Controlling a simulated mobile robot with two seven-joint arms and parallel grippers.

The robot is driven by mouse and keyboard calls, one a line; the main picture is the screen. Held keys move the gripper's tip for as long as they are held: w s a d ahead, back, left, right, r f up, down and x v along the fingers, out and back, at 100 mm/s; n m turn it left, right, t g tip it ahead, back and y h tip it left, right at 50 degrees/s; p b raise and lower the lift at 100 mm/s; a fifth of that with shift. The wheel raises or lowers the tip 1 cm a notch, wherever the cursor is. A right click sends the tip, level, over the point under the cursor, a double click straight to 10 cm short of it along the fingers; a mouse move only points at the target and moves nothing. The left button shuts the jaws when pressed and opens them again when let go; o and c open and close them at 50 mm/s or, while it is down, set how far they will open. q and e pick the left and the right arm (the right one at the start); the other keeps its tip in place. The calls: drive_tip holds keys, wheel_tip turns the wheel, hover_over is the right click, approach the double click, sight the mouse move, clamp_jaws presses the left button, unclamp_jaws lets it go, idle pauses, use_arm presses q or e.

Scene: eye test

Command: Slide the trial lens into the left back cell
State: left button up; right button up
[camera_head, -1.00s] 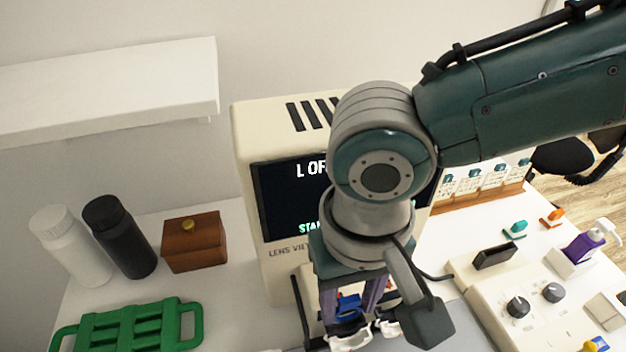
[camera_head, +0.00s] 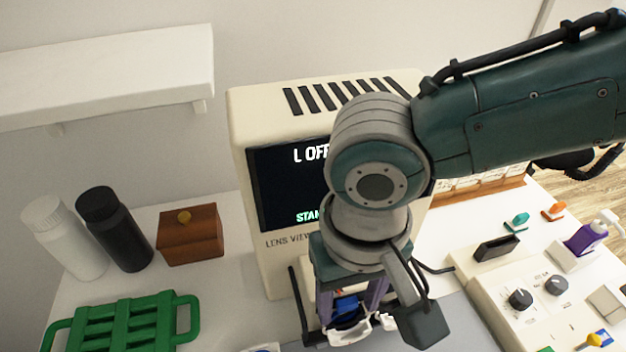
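My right gripper (camera_head: 352,322) points down in front of the cream lens viewer (camera_head: 258,130), at the bottom middle. A small blue piece (camera_head: 346,308) shows between its purple-grey fingers, with white parts around the tips. I cannot tell whether the fingers grip it or whether it is the trial lens. The viewer's dark screen (camera_head: 275,185) reads "L OFF" and "STAN", the rest hidden by my arm. The cells are not clearly visible behind the gripper. My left gripper is not in view.
A green rack (camera_head: 125,322), brown box (camera_head: 190,236), black bottle (camera_head: 118,232) and white bottle (camera_head: 65,240) stand at left. A cream panel (camera_head: 490,290) with knobs is at right. A white shelf (camera_head: 105,75) hangs upper left.

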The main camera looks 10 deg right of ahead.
drive_tip(key=shift+o, duration=1)
drive_tip(key=shift+a, duration=0.2)
drive_tip(key=shift+r, duration=0.15)
wheel_tip(320, 180, up, 9)
drive_tip(key=shift+f+p, duration=0.2)
drive_tip(key=shift+p, duration=0.55)
drive_tip(key=shift+r, duration=0.55)
